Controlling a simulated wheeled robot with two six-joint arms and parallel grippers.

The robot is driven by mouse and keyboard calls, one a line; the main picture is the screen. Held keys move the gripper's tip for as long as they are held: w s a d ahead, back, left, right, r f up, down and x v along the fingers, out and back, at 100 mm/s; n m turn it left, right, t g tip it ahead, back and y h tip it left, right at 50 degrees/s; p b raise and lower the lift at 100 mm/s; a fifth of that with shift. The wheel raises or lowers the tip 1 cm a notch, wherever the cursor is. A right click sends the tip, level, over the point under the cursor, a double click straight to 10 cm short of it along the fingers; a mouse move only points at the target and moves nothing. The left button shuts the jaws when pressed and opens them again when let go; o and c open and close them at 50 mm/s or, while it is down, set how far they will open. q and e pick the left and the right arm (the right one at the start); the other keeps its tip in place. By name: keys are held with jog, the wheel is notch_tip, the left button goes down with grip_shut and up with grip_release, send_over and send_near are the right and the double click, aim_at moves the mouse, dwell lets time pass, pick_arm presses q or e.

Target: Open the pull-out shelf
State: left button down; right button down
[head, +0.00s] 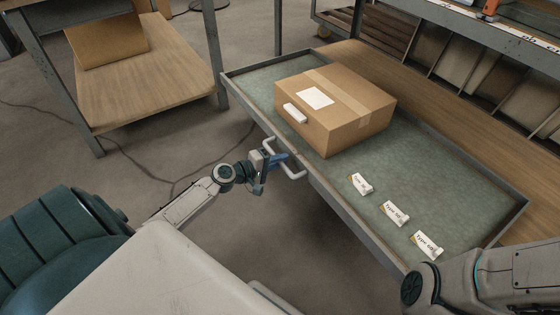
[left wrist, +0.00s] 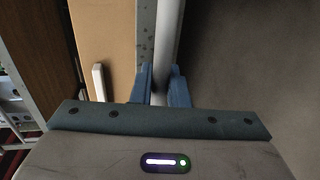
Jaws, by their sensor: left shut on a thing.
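The pull-out shelf (head: 424,165) is a grey-green tray with a raised metal rim, sticking out from the wooden bench behind it. A pale bar handle (head: 298,175) is fixed to its front edge. My left gripper (head: 277,160) is at that handle, its blue fingers shut on the bar. In the left wrist view the blue fingers (left wrist: 159,88) stand on either side of the pale bar (left wrist: 168,45), beside the shelf's rim. Part of my right arm shows at the lower right in the head view; its gripper is out of the picture.
On the shelf sit a cardboard box (head: 343,111) with a white label and several small labelled packets (head: 394,213). A wooden-topped table (head: 140,80) stands at the left. A dark cable (head: 135,165) lies on the floor. Floor in front of the shelf is otherwise clear.

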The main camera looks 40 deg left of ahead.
pick_arm(q)
jog(key=c, duration=1.5)
grip_release()
jog(key=v, duration=1)
jog(key=shift+s, duration=0.4)
jog(key=shift+a, duration=0.15)
